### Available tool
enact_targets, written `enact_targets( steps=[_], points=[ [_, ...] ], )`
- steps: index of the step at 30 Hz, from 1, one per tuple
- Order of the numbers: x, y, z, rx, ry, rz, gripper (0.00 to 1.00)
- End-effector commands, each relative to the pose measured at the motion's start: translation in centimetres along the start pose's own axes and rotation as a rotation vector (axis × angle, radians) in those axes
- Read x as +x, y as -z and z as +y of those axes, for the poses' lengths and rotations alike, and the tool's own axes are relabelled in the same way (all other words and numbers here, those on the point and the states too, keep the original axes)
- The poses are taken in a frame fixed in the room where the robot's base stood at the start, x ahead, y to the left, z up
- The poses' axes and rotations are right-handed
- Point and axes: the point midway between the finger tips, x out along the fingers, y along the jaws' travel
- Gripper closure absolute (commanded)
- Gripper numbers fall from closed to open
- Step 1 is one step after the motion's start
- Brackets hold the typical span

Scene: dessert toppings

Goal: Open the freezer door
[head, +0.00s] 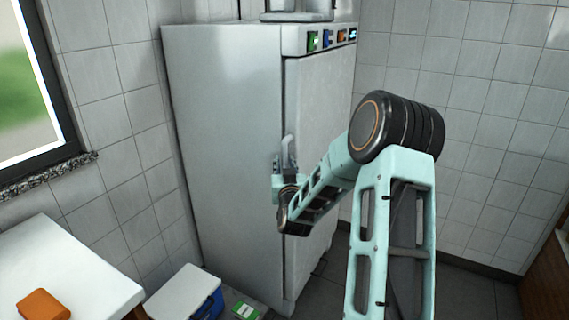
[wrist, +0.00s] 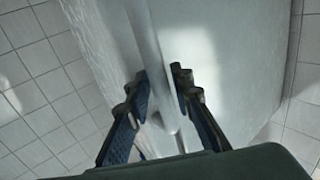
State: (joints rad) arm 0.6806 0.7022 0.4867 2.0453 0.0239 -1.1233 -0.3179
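The freezer (head: 225,130) is a tall pale grey cabinet against the tiled wall. Its door (head: 318,110) looks shut, lying flush with the body below the top panel. The upright grey handle (head: 288,148) is near the door's left edge. My gripper (head: 285,168) is at the handle; my forearm hides part of the door. In the wrist view, the handle bar (wrist: 147,45) runs between the two fingers of my gripper (wrist: 160,82), which are set close on either side of it. I cannot tell whether both fingers press on it.
A white table (head: 60,265) with an orange item (head: 44,304) stands at the lower left. A blue box with a white lid (head: 183,290) and a green item (head: 246,311) are on the floor by the freezer. Dark floor (head: 335,290) shows in front of the door.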

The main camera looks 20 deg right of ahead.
Motion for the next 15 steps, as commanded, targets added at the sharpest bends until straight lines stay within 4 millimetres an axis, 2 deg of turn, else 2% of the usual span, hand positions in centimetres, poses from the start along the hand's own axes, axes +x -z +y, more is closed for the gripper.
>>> enact_targets(
  steps=[9, 15],
  points=[
    [0.22, -0.01, 0.00, 0.000, 0.000, 0.000, 0.79],
    [0.21, 0.00, 0.01, 0.000, 0.000, 0.000, 1.00]
  ],
)
